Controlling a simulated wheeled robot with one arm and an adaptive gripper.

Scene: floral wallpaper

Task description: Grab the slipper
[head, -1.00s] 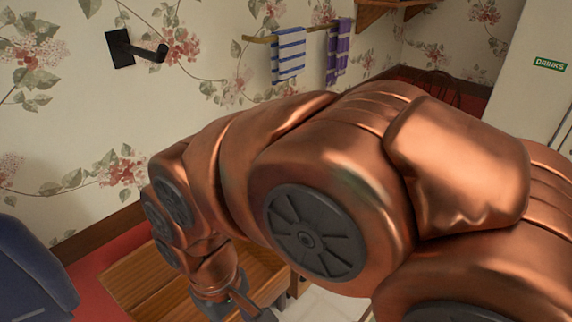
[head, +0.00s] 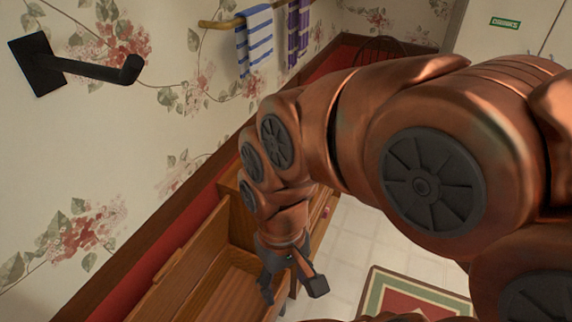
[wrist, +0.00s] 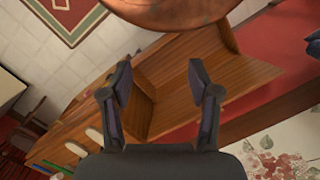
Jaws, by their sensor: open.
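My gripper (head: 294,288) points down over the wooden bench-like furniture (head: 205,285) in the head view. In the wrist view my gripper (wrist: 158,82) has its two dark fingers spread apart with nothing between them. Wood lies beyond the fingers.
A black wall hook (head: 75,68) is at the upper left. Striped towels (head: 256,42) hang from a rail. A bordered rug (head: 400,298) lies on the pale tiled floor (head: 350,245). A pale cabinet (head: 500,40) with a green sign stands at the back right.

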